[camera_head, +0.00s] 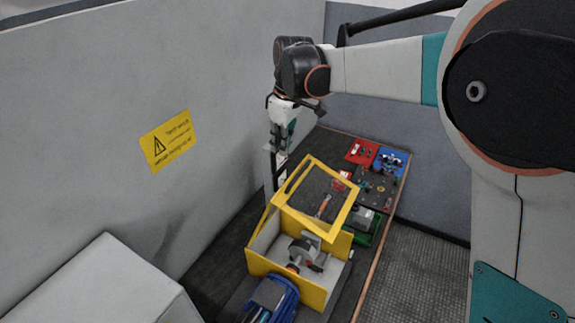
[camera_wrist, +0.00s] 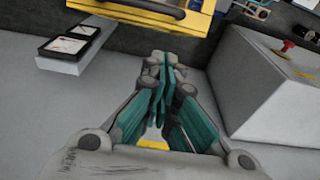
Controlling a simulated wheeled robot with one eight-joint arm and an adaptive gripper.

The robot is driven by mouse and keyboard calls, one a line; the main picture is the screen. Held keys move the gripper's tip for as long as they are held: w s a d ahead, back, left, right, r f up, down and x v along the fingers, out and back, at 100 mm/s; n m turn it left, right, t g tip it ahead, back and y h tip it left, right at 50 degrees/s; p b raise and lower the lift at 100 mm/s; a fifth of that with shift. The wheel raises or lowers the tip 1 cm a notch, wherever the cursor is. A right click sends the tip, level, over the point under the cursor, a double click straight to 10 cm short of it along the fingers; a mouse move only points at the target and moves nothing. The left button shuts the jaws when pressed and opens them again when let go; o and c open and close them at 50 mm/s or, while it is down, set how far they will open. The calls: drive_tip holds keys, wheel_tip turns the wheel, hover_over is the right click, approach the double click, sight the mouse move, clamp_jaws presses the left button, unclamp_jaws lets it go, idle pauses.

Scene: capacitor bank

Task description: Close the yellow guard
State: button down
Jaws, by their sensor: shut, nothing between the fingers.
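The yellow guard (camera_head: 347,213) is a yellow frame with a window opening. It stands raised and tilted above a yellow-sided box (camera_head: 302,286) that holds grey machine parts. In the wrist view, part of the yellow guard (camera_wrist: 197,24) with a dark handle on it (camera_wrist: 150,10) crosses the top edge. My gripper (camera_head: 284,140) points down at the far left of the guard, near the wall. In the wrist view its teal fingers (camera_wrist: 162,68) are together with nothing between them. The fingertips appear apart from the guard.
A panel with two gauges (camera_wrist: 67,45) is close to my gripper. A blue motor (camera_head: 270,300) is at the box's near end. Red and blue trays (camera_head: 362,151) are at the bench's far end. A grey cabinet (camera_head: 105,285) stands front left. A wall with a warning sign (camera_head: 167,140) runs along the left.

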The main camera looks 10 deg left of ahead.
drive_tip(key=p, duration=0.1)
hover_over(286, 185)
drive_tip(key=f, duration=0.6)
drive_tip(key=shift+a+f, duration=0.15)
drive_tip(key=shift+a, duration=0.05)
drive_tip(key=shift+d+f, duration=0.25)
drive_tip(key=shift+s+f, duration=0.1)
drive_tip(key=shift+f, duration=0.2)
drive_tip(key=shift+d, duration=0.15)
